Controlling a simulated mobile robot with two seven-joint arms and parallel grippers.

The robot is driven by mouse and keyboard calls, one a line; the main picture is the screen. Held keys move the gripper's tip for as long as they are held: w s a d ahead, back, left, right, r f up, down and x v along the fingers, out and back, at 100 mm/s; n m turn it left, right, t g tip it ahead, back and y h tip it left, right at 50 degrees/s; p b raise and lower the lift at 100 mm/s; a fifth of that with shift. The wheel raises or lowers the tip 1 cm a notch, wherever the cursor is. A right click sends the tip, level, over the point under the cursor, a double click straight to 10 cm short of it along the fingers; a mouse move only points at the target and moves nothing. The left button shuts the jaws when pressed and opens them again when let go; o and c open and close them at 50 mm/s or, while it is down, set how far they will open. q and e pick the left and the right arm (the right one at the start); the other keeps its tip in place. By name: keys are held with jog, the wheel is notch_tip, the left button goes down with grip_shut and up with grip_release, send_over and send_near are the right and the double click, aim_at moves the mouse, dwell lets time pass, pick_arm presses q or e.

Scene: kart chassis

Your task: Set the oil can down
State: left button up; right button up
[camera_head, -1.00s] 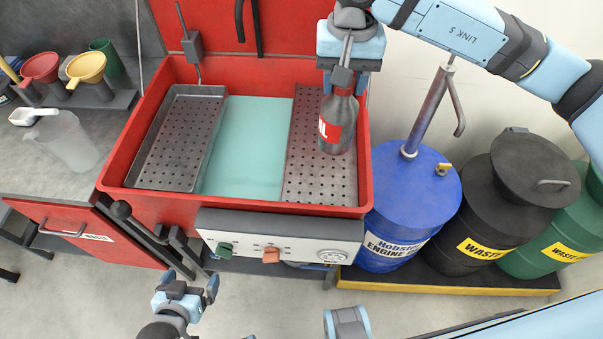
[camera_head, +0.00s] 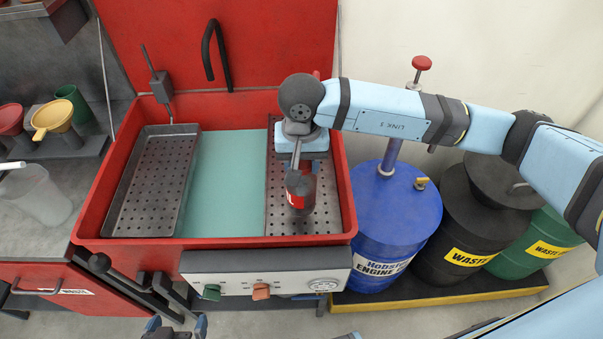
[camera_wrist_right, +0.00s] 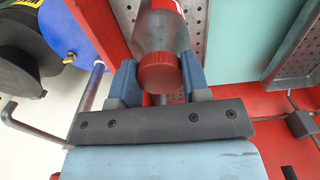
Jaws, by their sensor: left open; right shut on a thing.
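The oil can (camera_head: 300,192) is a dark bottle with a red label, over the right perforated shelf (camera_head: 325,222) inside the red wash basin. My right gripper (camera_head: 301,160) is above it and shut on it. In the right wrist view the grey bottle with its red cap (camera_wrist_right: 160,72) sits between the blue fingers of the right gripper (camera_wrist_right: 160,85). I cannot tell whether the bottle's base touches the shelf. My left gripper (camera_head: 177,328) is open at the bottom edge of the head view, mostly cut off, apart from the can.
A teal panel (camera_head: 228,190) lies mid-basin, with a perforated tray (camera_head: 150,185) to its left. The red basin wall (camera_head: 90,195) surrounds them. A blue drum (camera_head: 393,225) with a pump and waste drums (camera_head: 470,235) stand right. Funnels and a jug (camera_head: 40,195) are left.

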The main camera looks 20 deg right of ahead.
aim_at(301, 187)
notch_tip(301, 187, down, 5)
jog(key=shift+r, duration=0.2)
jog(key=o, duration=0.8)
jog(key=shift+f, duration=0.1)
jog(key=o, duration=0.4)
